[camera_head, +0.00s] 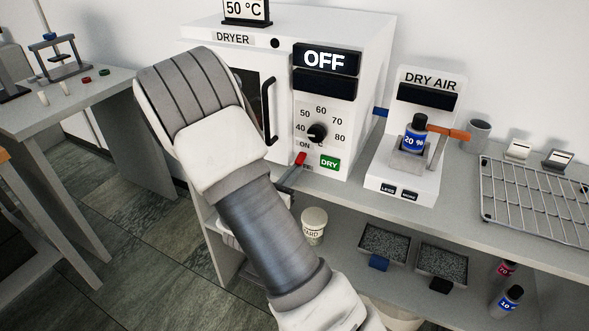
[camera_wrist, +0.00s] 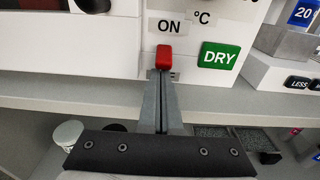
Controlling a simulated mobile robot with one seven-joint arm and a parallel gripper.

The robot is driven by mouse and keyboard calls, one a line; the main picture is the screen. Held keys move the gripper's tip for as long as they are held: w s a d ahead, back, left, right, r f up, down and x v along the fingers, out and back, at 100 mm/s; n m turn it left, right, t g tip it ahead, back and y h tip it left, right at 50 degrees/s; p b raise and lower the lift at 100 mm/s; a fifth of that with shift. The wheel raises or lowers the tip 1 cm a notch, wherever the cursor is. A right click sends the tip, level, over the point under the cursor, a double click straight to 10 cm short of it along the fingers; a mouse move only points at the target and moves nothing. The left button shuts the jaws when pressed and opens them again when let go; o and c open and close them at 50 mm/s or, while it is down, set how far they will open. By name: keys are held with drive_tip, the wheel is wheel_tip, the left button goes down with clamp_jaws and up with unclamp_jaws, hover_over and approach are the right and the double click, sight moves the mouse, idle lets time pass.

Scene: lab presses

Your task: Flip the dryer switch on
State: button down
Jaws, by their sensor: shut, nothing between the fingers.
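The white dryer (camera_head: 370,75) stands on the grey bench, its display (camera_head: 326,59) reading OFF. Its red-tipped switch (camera_head: 300,158) is low on the front panel, beside the green DRY button (camera_head: 330,163). In the wrist view the red switch (camera_wrist: 164,55) is just below the ON label (camera_wrist: 169,27); the label under it is mostly hidden. My gripper (camera_head: 295,171) is shut and empty, with its fingertips at the lower end of the red tip. In the wrist view the closed fingers (camera_wrist: 160,76) point straight at it; I cannot tell whether they touch.
A temperature dial (camera_head: 317,132) sits above the switch and a black door handle (camera_head: 269,112) to its left. The DRY AIR unit (camera_head: 430,90) holding a blue-labelled bottle (camera_head: 415,138) stands to the right, with a wire rack (camera_head: 535,195) beyond. A lower shelf holds trays and bottles.

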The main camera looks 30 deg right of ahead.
sight(297, 164)
drive_tip(key=shift+a+r+g+y+p, duration=0.1)
drive_tip(key=shift+r+g+y+p, duration=0.3)
drive_tip(key=shift+p, duration=0.65)
drive_tip(key=r+g+y+p, duration=0.1)
drive_tip(key=p, duration=0.2)
drive_tip(key=r+y+p, duration=0.1)
drive_tip(key=p, duration=0.2)
drive_tip(key=shift+s+a+r+g+y, duration=0.2)
drive_tip(key=shift+g+y, duration=0.1)
drive_tip(key=shift+g, duration=0.1)
drive_tip(key=shift+r+g+y+p, duration=0.15)
drive_tip(key=shift+g+y+p, duration=0.4)
drive_tip(key=shift+p, duration=0.35)
drive_tip(key=shift+f, duration=0.3)
